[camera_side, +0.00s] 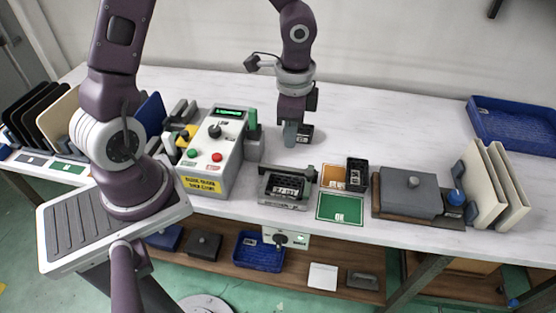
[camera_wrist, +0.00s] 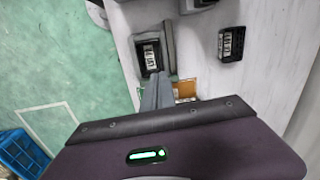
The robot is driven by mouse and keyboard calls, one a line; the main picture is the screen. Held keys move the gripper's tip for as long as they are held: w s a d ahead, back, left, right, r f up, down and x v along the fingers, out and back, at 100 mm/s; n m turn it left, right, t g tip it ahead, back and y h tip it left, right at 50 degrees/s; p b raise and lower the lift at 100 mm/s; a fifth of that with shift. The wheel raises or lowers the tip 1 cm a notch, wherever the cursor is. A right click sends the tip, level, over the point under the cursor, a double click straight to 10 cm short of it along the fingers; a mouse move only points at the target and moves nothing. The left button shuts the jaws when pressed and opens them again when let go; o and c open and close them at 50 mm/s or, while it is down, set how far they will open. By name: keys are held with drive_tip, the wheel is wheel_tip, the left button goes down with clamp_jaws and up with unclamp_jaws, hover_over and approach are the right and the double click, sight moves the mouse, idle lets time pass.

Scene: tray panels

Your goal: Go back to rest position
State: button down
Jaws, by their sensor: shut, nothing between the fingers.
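My gripper (camera_side: 291,140) hangs pointing down over the back middle of the white table in the side view. Its fingers are together with nothing between them. A small black box (camera_side: 306,133) is close beside the fingers in that view; I cannot tell whether they touch. In the wrist view my gripper (camera_wrist: 160,80) shows as shut grey fingers, just below a grey holder (camera_wrist: 169,45) with a black labelled part (camera_wrist: 150,58) in it. A separate black box (camera_wrist: 231,43) lies to the right, apart from the fingers.
A control box (camera_side: 211,155) with buttons stands left of my gripper. In front are a grey holder (camera_side: 287,202), an orange card (camera_side: 332,178), a black bin (camera_side: 357,175) and a green card (camera_side: 340,207). A grey lid (camera_side: 408,200) and upright panels (camera_side: 478,190) stand right. The back right-middle is clear.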

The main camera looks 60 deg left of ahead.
drive_tip(key=s+d+r+n+t+h, duration=0.1)
drive_tip(key=s+r+n+t, duration=0.4)
drive_tip(key=s+r, duration=1.1)
drive_tip(key=r+n, duration=0.1)
drive_tip(key=n, duration=0.2)
drive_tip(key=shift+s+d, duration=0.3)
drive_tip(key=shift+s, duration=0.05)
